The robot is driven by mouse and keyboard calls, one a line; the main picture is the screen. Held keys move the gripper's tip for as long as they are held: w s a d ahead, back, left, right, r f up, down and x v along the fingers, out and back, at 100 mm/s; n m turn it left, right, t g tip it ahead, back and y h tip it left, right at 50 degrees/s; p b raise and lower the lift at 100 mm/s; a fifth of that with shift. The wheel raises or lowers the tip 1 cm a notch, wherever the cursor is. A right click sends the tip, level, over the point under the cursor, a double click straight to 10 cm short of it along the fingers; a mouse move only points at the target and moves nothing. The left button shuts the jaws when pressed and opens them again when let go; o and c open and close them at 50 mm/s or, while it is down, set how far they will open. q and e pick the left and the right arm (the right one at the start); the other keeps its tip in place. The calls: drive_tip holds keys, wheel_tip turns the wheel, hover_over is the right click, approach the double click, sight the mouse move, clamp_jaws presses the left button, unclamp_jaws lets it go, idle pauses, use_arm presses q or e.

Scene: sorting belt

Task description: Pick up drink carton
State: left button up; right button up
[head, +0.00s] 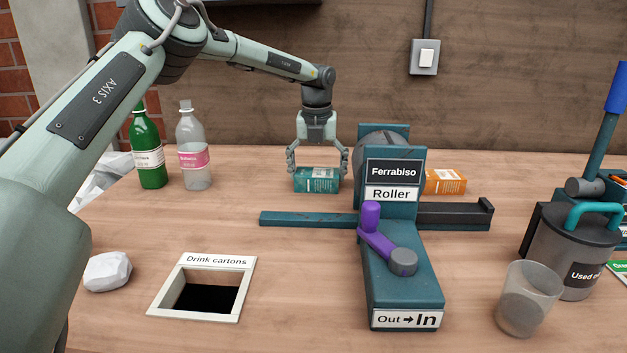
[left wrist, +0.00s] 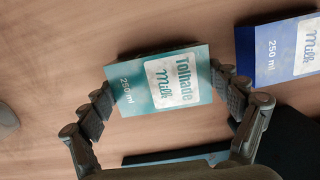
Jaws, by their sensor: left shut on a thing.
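A teal drink carton (head: 316,180), labelled as milk, lies on the table at the back, left of the roller machine. It also shows in the left wrist view (left wrist: 160,82). My left gripper (head: 318,165) comes down over it from above, with one finger at each end, and is shut on it. The carton looks to be at table height; I cannot tell whether it is lifted. An orange carton (head: 445,181) lies behind the machine on the right. A blue milk carton (left wrist: 288,48) lies beside the teal one in the left wrist view. My right gripper is not in view.
The teal roller machine (head: 400,275) stands close right of the gripper. A "Drink cartons" hole with a pale frame (head: 240,290) is at front left. A green bottle (head: 150,155) and a clear bottle (head: 194,150) stand at back left. A cup (head: 528,298) stands front right.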

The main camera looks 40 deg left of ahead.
sight(314, 176)
use_arm(q)
drive_tip(key=shift+r, duration=0.5)
drive_tip(key=r, duration=0.2)
drive_tip(key=r+b, duration=0.1)
drive_tip(key=shift+s+a+r, duration=0.25)
drive_tip(key=shift+s+r, duration=0.05)
drive_tip(key=s+a+r+b, duration=0.1)
drive_tip(key=s+a+r, duration=0.4)
drive_tip(key=s, duration=0.4)
drive_tip(key=shift+s+r+b, duration=0.3)
drive_tip(key=shift+s+r, duration=0.1)
drive_tip(key=shift+r, duration=0.35)
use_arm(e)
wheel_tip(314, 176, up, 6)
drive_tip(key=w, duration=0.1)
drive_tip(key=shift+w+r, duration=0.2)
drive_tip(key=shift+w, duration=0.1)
use_arm(q)
drive_tip(key=shift+d+f, duration=0.1)
